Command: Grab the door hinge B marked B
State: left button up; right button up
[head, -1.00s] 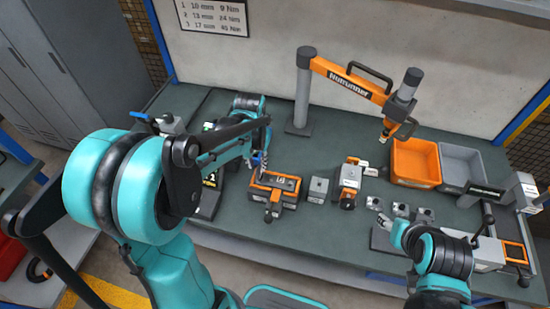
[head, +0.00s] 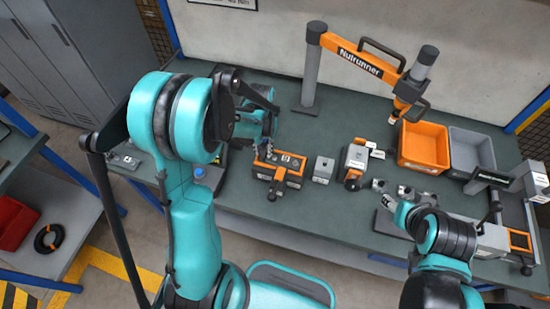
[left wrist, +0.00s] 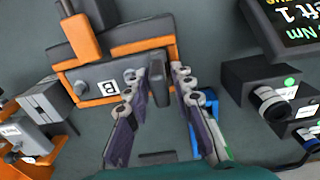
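An orange and black block (head: 280,168) with a white label stands on the bench. In the left wrist view the block (left wrist: 75,82) carries a label reading B (left wrist: 107,88). A dark grey upright piece (left wrist: 157,82) stands at its edge; I cannot tell for sure if this is the hinge. My left gripper (left wrist: 155,72) is open, its two fingers on either side of that piece, with gaps visible. In the head view my left gripper (head: 258,150) is partly hidden by my arm. My right gripper (head: 397,207) is over the right part of the bench, its fingers unclear.
A grey block (head: 323,170) and an orange-grey unit (head: 355,162) stand to the right. An orange bin (head: 423,147) and a grey bin (head: 471,152) are farther right. The orange nutrunner arm (head: 360,60) overhangs the bench. A display (left wrist: 292,20) is close by in the left wrist view.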

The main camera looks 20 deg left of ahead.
pick_arm(q)
grip_shut()
jog(key=shift+r, duration=0.1)
